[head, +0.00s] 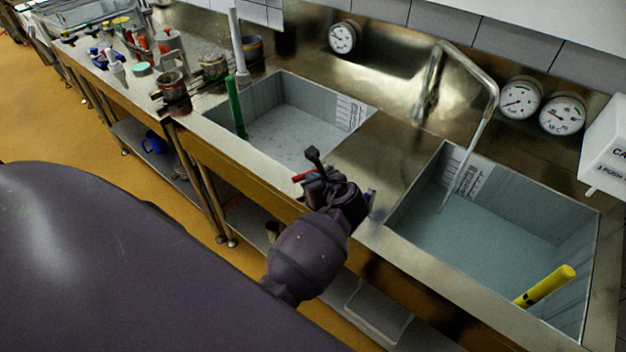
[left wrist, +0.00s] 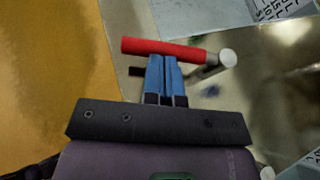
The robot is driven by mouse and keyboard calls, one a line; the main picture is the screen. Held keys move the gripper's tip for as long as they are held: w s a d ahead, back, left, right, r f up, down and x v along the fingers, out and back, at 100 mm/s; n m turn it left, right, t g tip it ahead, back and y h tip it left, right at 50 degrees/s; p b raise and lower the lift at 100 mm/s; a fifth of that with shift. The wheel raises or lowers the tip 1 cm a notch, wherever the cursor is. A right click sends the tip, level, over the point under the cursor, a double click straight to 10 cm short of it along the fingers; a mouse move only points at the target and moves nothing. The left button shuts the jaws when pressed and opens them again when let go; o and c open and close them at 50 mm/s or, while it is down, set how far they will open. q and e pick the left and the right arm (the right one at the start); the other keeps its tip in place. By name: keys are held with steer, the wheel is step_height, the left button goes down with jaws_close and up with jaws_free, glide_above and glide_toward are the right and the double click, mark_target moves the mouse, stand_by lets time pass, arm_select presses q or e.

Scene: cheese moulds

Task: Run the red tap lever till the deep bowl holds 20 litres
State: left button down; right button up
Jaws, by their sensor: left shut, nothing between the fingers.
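The red tap lever (head: 303,175) shows at the sink's front edge in the head view, partly behind my left gripper (head: 322,182). In the left wrist view the red lever (left wrist: 165,49) lies across the tips of my blue fingers (left wrist: 163,62), which are shut and empty, at or against it. I cannot tell if they touch. Water runs from the tap spout (head: 489,88) into the right-hand bowl (head: 590,262), which looks like the deep one. Water (head: 470,232) covers its floor. A marked scale (head: 476,183) is on its wall, too small to read. My right gripper is out of view.
A yellow tube (head: 545,286) stands tilted in the right bowl. A second bowl (head: 290,135) with a green tube (head: 236,108) lies left. Dials (head: 520,98) are on the back wall. Pots and bottles crowd the far-left counter. A steel strip separates the bowls.

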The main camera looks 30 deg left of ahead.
arm_select(q)
steer(key=shift+a+m+t, duration=0.25)
steer(key=shift+m+t, duration=0.05)
